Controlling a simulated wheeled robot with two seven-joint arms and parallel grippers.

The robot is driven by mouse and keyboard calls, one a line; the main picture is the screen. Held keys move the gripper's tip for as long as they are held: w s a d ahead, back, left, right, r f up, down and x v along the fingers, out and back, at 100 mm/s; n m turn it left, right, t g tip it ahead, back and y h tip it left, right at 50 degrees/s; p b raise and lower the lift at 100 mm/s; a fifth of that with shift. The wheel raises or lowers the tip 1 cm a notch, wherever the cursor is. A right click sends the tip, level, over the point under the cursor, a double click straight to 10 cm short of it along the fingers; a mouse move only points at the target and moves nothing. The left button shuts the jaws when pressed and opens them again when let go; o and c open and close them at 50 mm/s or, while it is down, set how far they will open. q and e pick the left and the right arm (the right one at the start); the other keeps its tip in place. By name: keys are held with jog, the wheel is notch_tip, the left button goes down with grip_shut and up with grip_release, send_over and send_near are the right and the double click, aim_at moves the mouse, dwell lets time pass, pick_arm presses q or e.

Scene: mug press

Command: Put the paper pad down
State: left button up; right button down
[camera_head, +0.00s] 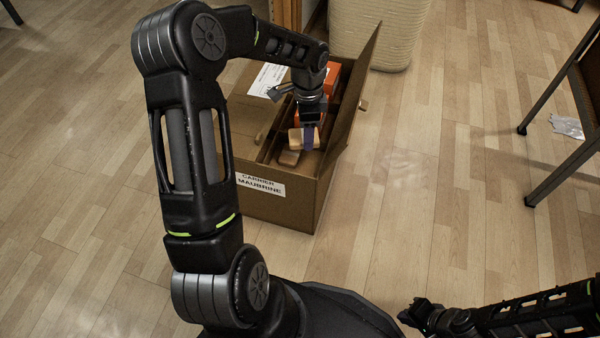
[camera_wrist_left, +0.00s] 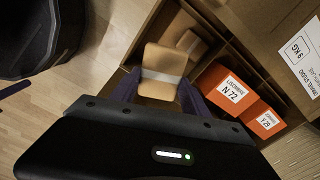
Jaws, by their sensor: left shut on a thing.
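The paper pad (camera_wrist_left: 162,62) is a tan block with a pale band around it. My left gripper (camera_wrist_left: 158,94) is shut on it, with a finger on each side. In the head view the pad (camera_head: 295,139) shows at the left gripper's fingertips (camera_head: 309,138), within the opening of a cardboard box (camera_head: 275,206). A second tan block (camera_wrist_left: 191,42) lies beyond the held pad in the box, and I cannot tell whether they touch. My right gripper (camera_head: 418,312) is low at the right, away from the box; its jaw opening is unclear.
Orange boxes (camera_wrist_left: 223,88) stand in a neighbouring compartment behind dividers. The box's raised flap (camera_head: 352,92) is to the right of the gripper.

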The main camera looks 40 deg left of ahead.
dwell(0.3)
pick_arm(q)
jog(key=b, duration=0.5)
send_near(306, 170)
jog(key=shift+s+d+f, duration=0.2)
jog(key=shift+s+d, duration=0.2)
jog(key=shift+s, duration=0.2)
jog(key=shift+s+d+f, duration=0.2)
jog(key=shift+s+d, duration=0.15)
jog(key=shift+s, duration=0.2)
jog(key=shift+f+b, duration=0.9)
jog(key=shift+f, duration=1.7)
jog(key=shift+f, duration=0.15)
jog(key=o, duration=1.3)
